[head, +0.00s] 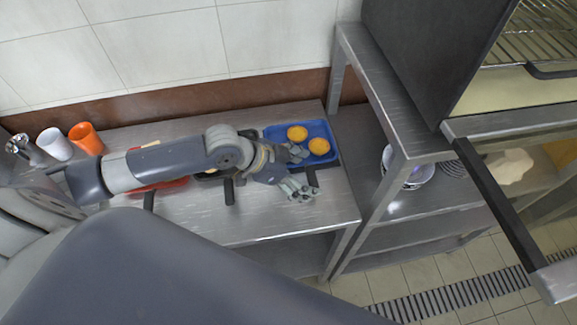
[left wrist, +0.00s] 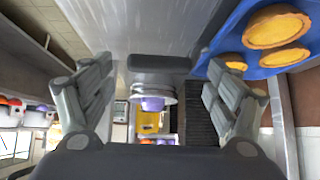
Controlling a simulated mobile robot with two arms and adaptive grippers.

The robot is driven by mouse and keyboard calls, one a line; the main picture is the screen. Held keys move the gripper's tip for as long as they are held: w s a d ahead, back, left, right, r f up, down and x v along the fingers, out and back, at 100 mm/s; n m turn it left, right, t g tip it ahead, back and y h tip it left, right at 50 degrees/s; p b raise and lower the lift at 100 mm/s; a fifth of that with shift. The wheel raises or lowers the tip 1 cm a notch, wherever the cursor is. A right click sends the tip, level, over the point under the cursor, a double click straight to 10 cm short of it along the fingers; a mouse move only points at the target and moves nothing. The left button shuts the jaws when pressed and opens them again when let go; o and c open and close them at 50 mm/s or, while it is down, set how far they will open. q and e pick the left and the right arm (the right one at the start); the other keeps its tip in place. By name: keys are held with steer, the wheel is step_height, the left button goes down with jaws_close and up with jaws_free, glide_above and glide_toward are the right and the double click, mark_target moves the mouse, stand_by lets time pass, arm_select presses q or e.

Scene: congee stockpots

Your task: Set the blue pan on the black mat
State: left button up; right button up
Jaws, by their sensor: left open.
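The blue pan (head: 271,132) lies on the steel counter, holding several round orange-yellow tarts. Its black handle (head: 311,176) points towards the front edge. In the left wrist view the pan (left wrist: 208,57) is at upper right and the handle (left wrist: 160,63) lies between the fingers. My left gripper (head: 299,171) is open beside the pan and handle, its fingers on either side of the handle but not closed on it. I cannot make out the black mat. My right gripper is not in view.
A red pan (head: 170,185) and another black handle (head: 229,191) lie partly under my left arm. White (head: 54,143) and orange (head: 86,138) cups stand at the far left. A steel rack (head: 393,110) borders the counter's right end. The front counter (head: 260,220) is clear.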

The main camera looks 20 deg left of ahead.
arm_select(q)
steer(key=b+v, duration=0.1)
steer(key=v, duration=1)
steer(key=shift+a, duration=0.1)
stand_by(0.4)
